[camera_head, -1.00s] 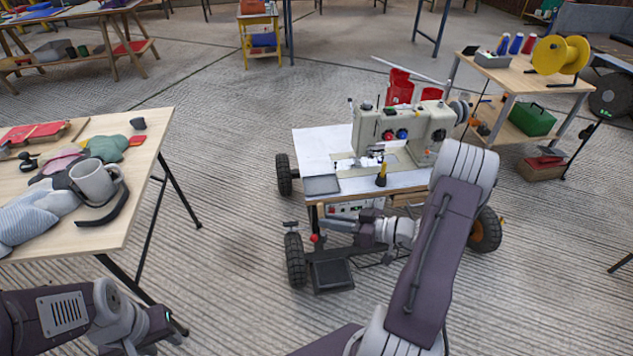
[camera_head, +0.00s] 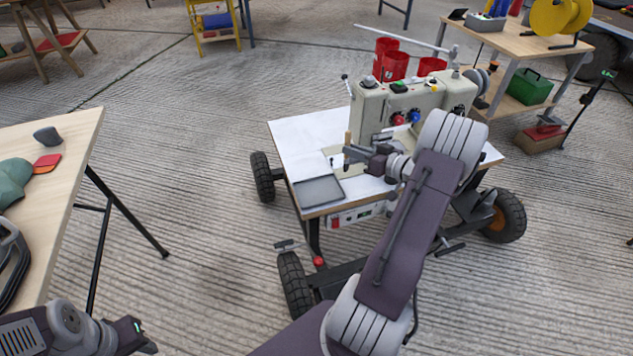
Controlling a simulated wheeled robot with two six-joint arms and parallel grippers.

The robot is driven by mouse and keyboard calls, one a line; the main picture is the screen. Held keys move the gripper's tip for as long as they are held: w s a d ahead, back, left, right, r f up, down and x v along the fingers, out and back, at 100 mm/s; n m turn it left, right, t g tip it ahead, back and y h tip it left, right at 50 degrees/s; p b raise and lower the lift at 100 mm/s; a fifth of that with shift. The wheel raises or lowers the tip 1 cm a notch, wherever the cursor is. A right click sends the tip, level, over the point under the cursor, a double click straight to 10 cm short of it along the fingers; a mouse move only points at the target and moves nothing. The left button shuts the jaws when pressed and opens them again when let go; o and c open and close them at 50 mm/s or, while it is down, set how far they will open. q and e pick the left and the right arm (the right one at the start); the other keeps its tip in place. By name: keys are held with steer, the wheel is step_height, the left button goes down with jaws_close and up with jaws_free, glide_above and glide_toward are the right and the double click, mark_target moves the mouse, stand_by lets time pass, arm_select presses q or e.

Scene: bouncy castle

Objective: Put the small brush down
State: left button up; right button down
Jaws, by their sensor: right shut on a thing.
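The small brush (camera_head: 348,137) is upright in my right gripper (camera_head: 350,153), its tan handle sticking up and a dark end below. My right gripper is shut on it. The gripper and brush are in front of the sewing machine, over the white table top (camera_head: 300,140) and near the far right corner of the dark shallow tray (camera_head: 318,190). I cannot tell whether the brush touches the table. My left gripper (camera_head: 143,343) is low at the bottom left, away from the brush; its jaws are too unclear to judge.
The cream sewing machine (camera_head: 430,98) stands right behind the gripper, with red containers (camera_head: 393,66) behind it. My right arm hides part of the table top. Open floor lies between the tables.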

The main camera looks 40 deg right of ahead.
steer(key=w+a+f+b, duration=0.1)
steer(key=w+f+b, duration=0.1)
steer(key=w+f, duration=0.1)
steer(key=w+a+f+b, duration=0.1)
steer(key=w+a+f, duration=0.1)
steer(key=f, duration=0.2)
steer(key=w+a+f+b, duration=0.2)
steer(key=w+f, duration=0.1)
steer(key=shift+w+f+b, duration=0.25)
steer(key=shift+w+b, duration=0.05)
steer(key=shift+w, duration=0.05)
steer(key=shift+r, duration=0.15)
steer(key=c, duration=1.8)
jaws_free()
steer(key=shift+f, duration=0.2)
steer(key=o, duration=0.4)
steer(key=shift+r, duration=0.1)
